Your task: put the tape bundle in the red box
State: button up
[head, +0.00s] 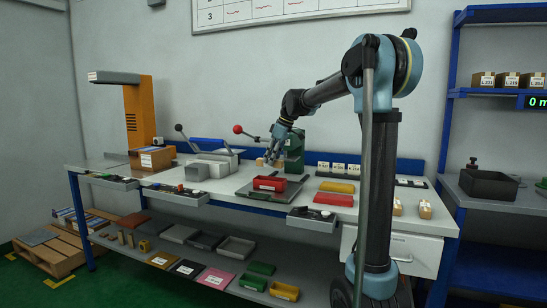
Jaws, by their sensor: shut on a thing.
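The red box (269,184) is an open bin with a pale label on its front. It sits on a grey plate on the workbench, near the middle. My gripper (270,159) is above and behind the red box, pointing down beside a green machine. It is shut on a small tan thing (261,162), which I take to be the tape bundle. The bundle is very small in this view and partly hidden by the fingers. I cannot tell whether it touches anything below.
The green machine (294,152) stands just right of my gripper, with a red-knobbed lever (238,129) to its left.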

jog(key=shift+f, duration=2.2)
jog(key=shift+f, duration=0.1)
jog(key=o, duration=1.2)
